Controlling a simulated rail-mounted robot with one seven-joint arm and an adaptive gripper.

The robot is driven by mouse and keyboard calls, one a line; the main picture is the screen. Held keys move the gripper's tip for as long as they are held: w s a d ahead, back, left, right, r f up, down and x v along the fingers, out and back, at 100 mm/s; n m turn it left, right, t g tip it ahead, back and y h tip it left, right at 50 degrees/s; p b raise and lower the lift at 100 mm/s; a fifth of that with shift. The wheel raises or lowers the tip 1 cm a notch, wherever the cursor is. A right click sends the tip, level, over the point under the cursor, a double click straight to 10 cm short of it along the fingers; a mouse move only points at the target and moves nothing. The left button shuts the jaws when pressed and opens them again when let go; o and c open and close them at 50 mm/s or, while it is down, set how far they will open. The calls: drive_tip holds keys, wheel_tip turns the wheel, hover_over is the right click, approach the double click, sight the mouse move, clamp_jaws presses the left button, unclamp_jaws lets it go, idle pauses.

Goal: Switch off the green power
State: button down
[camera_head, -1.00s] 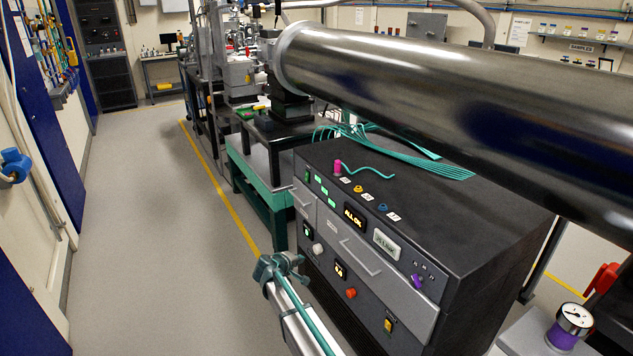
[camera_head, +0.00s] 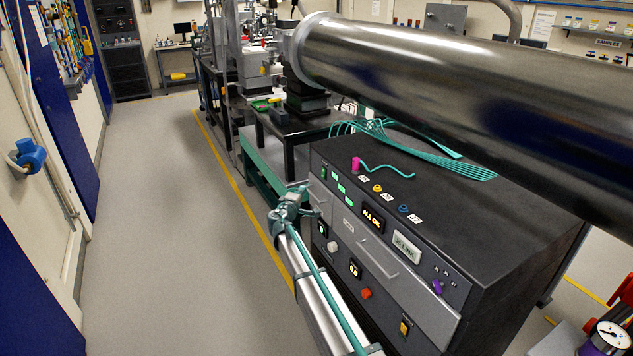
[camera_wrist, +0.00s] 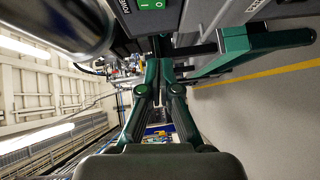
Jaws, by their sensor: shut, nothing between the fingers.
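A small green power switch (camera_head: 323,173) sits at the upper left of the dark cabinet's front panel. In the wrist view, a green rocker switch (camera_wrist: 152,4) with white marks shows at the top edge, cut off by the frame. My gripper (camera_head: 288,203) is just left of the cabinet front, lower in the picture than the switch and apart from it. In the wrist view my gripper's green fingers (camera_wrist: 159,62) are together with nothing between them, and the switch lies above their tips. Whether the fingertips touch anything is hard to tell.
The cabinet front (camera_head: 385,258) also carries lit displays, a white knob (camera_head: 332,247), a red button (camera_head: 366,294), a purple knob (camera_head: 437,287) and a yellow switch (camera_head: 404,327). A large metal pipe (camera_head: 450,95) passes above. The floor (camera_head: 185,250) at left is clear.

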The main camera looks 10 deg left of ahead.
drive_tip(key=p, duration=0.2)
approach(323, 173)
drive_tip(key=w+a+f, duration=0.1)
drive_tip(key=w+a, duration=0.2)
drive_tip(key=w, duration=0.2)
drive_tip(key=shift+w+d+f+p, duration=0.3)
drive_tip(key=shift+w+d, duration=0.25)
drive_tip(key=shift+d, duration=0.2)
drive_tip(key=shift+w+d+f+p, duration=0.25)
drive_tip(key=shift+w+d, duration=0.25)
drive_tip(key=shift+d, duration=0.2)
drive_tip(key=b, duration=0.3)
drive_tip(key=shift+w+d+f, duration=0.1)
drive_tip(key=shift+w+d, duration=0.05)
drive_tip(key=shift+d, duration=0.05)
